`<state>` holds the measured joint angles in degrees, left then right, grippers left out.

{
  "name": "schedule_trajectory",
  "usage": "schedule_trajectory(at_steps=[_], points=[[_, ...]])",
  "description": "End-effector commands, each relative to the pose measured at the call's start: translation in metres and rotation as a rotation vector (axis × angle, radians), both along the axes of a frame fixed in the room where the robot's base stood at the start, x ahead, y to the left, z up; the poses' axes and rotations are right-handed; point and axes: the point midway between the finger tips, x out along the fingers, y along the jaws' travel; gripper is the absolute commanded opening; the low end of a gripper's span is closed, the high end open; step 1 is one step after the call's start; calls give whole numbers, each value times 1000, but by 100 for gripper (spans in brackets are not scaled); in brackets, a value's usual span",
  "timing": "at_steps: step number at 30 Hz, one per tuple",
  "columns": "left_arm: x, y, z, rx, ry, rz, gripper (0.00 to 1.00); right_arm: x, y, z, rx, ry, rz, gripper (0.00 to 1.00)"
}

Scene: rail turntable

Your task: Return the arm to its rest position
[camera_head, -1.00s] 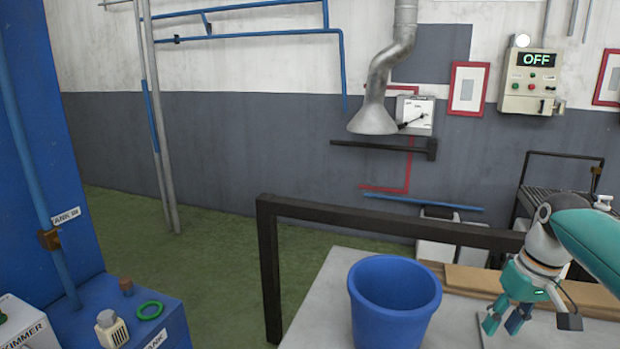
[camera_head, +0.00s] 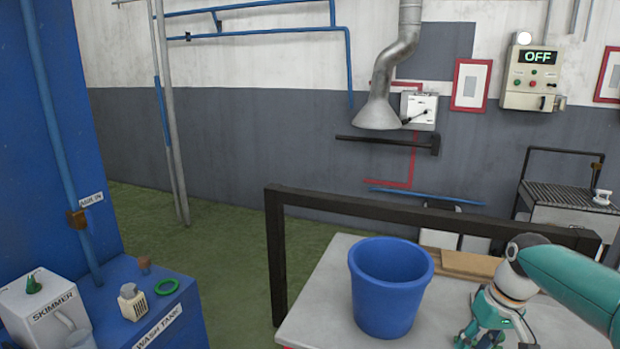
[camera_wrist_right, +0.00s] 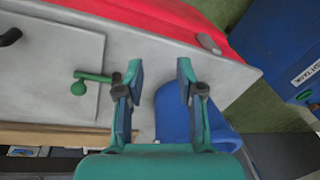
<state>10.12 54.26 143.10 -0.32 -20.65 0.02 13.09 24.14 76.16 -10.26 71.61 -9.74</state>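My right arm, teal and grey, comes in from the right edge in the head view. Its gripper (camera_head: 478,340) is low over the grey table, just right of the blue bucket (camera_head: 385,305). In the right wrist view the right gripper (camera_wrist_right: 158,72) has its two fingers apart with nothing held between them. The bucket (camera_wrist_right: 180,120) lies behind its right finger there. A green handle-like piece (camera_wrist_right: 92,82) shows left of the fingers, beside the left finger. My left gripper and arm are not in view.
The table (camera_head: 335,260) has a dark frame bar (camera_head: 350,205) along its far side. A blue wash tank (camera_head: 185,325) with a white skimmer box (camera_head: 45,310) stands at left. A grey wall panel (camera_head: 533,78) reads OFF. Green floor is clear between tank and table.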

Motion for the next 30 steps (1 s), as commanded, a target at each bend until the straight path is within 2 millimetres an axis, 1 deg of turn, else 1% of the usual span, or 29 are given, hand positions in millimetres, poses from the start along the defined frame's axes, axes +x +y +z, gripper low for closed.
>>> schedule_trajectory(at_steps=[1,5,8,11,12,14,15,17,18,20,21,24,27,30], points=[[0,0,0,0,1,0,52,2,7,-15,9,5,5,37],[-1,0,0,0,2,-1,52,7,29,-59,31,8,11,37],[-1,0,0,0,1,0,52,5,53,-103,57,11,17,37],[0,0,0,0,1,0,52,-6,87,-158,92,22,16,37],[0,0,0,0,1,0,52,-15,104,-183,107,26,13,37],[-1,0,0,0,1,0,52,-33,128,-218,132,33,2,37],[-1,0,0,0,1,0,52,-48,144,-240,147,38,-8,37],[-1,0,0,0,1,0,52,-75,167,-270,167,47,-26,37],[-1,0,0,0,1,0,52,-94,180,-286,179,54,-39,37],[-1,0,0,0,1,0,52,-124,198,-306,191,64,-60,37],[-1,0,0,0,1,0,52,-143,207,-315,197,69,-74,37],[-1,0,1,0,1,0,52,-182,223,-329,203,80,-103,37],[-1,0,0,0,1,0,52,-207,231,-334,204,84,-122,37],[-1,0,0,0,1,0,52,-216,232,-335,202,85,-129,37]])
